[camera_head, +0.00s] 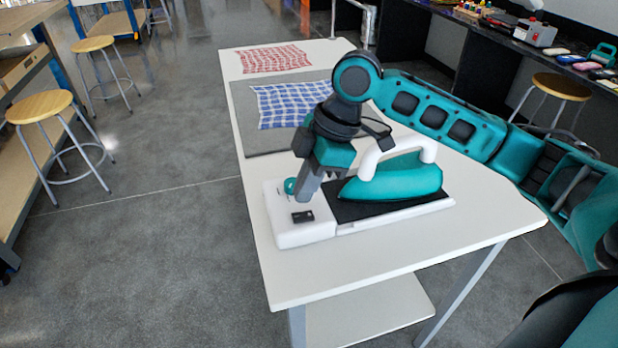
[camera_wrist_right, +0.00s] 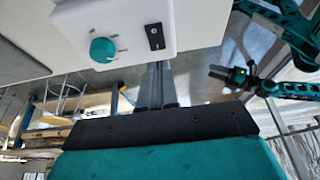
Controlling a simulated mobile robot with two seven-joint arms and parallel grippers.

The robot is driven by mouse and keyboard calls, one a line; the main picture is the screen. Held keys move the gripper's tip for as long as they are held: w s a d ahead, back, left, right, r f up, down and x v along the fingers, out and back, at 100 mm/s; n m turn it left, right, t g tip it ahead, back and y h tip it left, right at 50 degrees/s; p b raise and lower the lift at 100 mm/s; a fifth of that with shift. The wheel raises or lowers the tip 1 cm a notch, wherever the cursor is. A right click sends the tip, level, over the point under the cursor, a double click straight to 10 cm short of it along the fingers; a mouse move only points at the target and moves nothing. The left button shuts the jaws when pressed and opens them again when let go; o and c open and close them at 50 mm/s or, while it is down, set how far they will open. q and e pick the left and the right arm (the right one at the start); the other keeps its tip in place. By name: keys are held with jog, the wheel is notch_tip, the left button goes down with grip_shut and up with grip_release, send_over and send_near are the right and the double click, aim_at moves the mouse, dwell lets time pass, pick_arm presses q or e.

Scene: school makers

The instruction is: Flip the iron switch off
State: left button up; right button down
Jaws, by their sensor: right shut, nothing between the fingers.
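The teal iron (camera_head: 392,180) with a white handle rests on the dark pad of a white base (camera_head: 290,232) on the table. The base's front end carries a round teal knob (camera_wrist_right: 103,50) and a small black switch (camera_wrist_right: 154,37); the switch also shows in the head view (camera_head: 302,216). The switch's on or off position is too small to tell. My right gripper (camera_head: 303,197) is shut and empty, pointing down between the knob and switch in the head view. In the right wrist view its fingertips (camera_wrist_right: 157,65) appear just below the switch; contact is unclear.
The white table (camera_head: 400,256) also bears a grey board (camera_head: 245,128) with a blue checked cloth (camera_head: 290,104) and a red checked cloth (camera_head: 274,58) farther back. Stools (camera_head: 42,106) stand on the open floor at left. A teal and black arm (camera_wrist_right: 265,82) shows in the right wrist view.

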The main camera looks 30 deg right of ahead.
jog(key=v, duration=1)
jog(key=shift+d+p, duration=0.35)
jog(key=shift+d, duration=0.1)
jog(key=shift+s, duration=0.1)
